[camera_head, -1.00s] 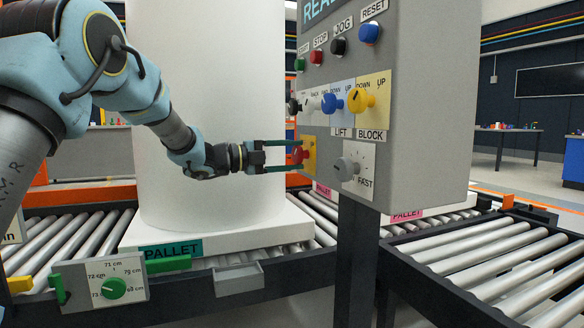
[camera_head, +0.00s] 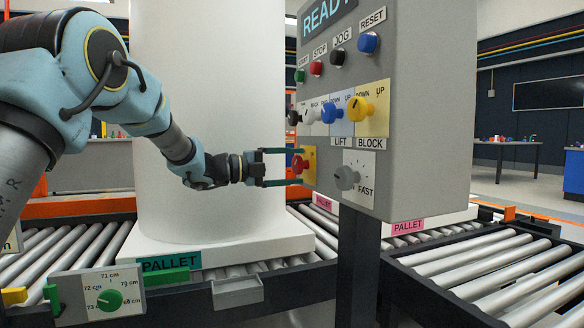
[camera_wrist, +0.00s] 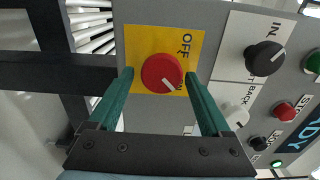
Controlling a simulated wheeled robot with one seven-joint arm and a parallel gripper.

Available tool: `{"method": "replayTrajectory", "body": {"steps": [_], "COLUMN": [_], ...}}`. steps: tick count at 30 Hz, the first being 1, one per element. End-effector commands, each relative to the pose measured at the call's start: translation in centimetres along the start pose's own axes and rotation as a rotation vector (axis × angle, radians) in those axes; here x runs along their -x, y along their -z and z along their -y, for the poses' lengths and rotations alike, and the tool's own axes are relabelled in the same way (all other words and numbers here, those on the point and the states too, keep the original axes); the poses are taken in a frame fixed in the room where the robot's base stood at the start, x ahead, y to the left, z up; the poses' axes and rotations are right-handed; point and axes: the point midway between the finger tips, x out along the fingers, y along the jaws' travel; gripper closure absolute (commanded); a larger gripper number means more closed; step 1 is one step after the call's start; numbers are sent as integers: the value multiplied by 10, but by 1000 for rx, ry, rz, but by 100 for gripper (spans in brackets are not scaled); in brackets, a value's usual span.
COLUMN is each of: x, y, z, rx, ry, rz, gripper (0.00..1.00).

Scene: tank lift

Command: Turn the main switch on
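The main switch appears to be the red knob on a yellow plate, low on the grey panel's left side (camera_head: 299,164). In the wrist view the red knob (camera_wrist: 162,73) carries a white mark pointing to the lower right. The plate reads OFF at the upper right; a second label below it is partly hidden by a finger. My gripper (camera_head: 284,167) reaches the panel from the left. Its two green fingers are open, one on each side of the knob, and gaps show between fingers and knob in the wrist view.
The panel (camera_head: 420,150) also holds black, white, blue and yellow selectors, a grey FAST knob (camera_head: 346,177) and several buttons above. A large white tank (camera_head: 205,110) on a pallet stands behind my arm. Roller conveyors (camera_head: 480,262) run below.

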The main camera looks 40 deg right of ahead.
Motion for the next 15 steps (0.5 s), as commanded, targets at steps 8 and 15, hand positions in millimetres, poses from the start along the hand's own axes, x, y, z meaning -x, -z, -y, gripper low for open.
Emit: {"method": "replayTrajectory", "body": {"steps": [8,15], "x": [0,21], "y": [0,-1], "z": [1,3], "rx": [0,0], "ry": [2,1], "rz": [1,4], "gripper": [9,9]}}
